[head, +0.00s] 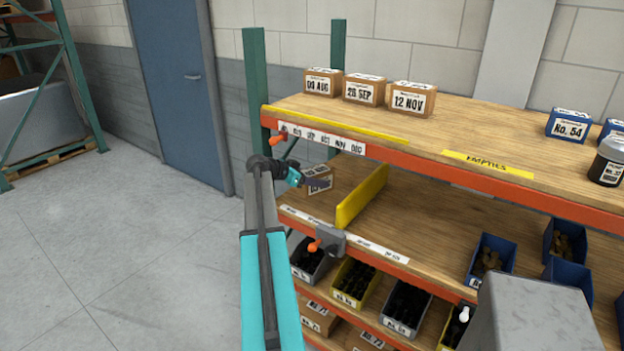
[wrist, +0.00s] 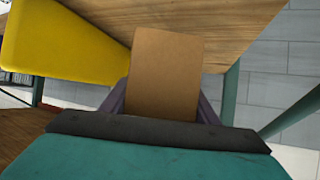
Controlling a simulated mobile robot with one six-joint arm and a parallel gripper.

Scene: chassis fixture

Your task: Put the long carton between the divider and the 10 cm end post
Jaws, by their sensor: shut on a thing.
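The long carton is a brown box with a printed label (head: 320,179) in the head view, at the left end of the middle shelf. In the wrist view its plain brown face (wrist: 164,70) stands between my fingers. My gripper (head: 305,181) is shut on it, also seen in the wrist view (wrist: 162,105). The yellow divider (head: 362,197) stands on the shelf to the right of the carton, with a gap; it shows at left in the wrist view (wrist: 65,45). A green upright post (head: 255,80) marks the rack's left end. Whether the carton touches the shelf cannot be told.
The upper shelf (head: 440,135) overhangs the middle one and holds several small cartons (head: 364,89). A grey block with an orange knob (head: 330,241) sits on the middle shelf's front edge. Bins (head: 405,307) stand below.

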